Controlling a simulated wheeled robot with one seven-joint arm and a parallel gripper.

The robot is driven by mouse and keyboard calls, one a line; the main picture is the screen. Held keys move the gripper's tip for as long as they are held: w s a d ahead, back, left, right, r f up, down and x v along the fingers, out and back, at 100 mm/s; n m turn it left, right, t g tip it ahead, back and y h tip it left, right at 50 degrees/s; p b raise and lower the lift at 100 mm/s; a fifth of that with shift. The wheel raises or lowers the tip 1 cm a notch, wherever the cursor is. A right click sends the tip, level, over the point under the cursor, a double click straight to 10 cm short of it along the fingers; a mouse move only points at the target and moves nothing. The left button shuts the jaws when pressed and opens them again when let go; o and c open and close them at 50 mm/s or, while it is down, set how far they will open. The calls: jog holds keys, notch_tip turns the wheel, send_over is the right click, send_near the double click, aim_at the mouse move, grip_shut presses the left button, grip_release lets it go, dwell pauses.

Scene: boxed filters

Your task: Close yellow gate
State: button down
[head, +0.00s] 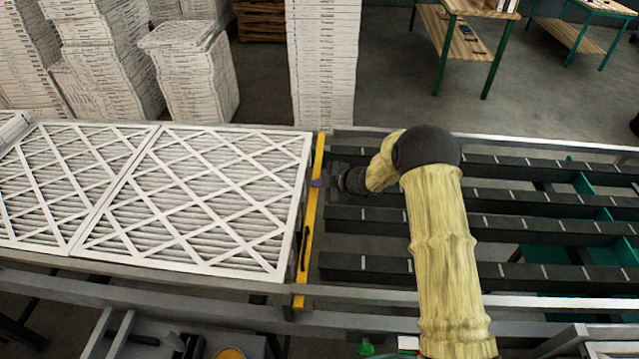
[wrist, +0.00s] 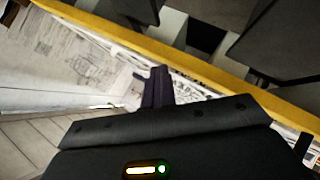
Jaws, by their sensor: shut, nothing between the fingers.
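The yellow gate (head: 309,225) is a narrow bar lying across the conveyor, just right of the boxed filters. It also shows in the wrist view as a yellow strip (wrist: 215,62) running diagonally across the upper part. My gripper (head: 318,183) is at the gate's right side in the head view, close to its upper half. In the wrist view the dark fingers (wrist: 158,87) are together, with nothing between them, just below the yellow strip. I cannot tell whether they touch the gate.
Flat white lattice-faced filters (head: 195,195) lie on the conveyor left of the gate. Black slats (head: 540,200) fill the empty conveyor on the right. Tall filter stacks (head: 323,60) stand behind the rear rail (head: 560,145). Green-legged tables (head: 468,40) are farther back.

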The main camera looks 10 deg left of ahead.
jog(key=d+r, duration=0.7)
jog(key=r, duration=0.4)
jog(key=shift+w, duration=0.45)
jog(key=shift+w, duration=0.1)
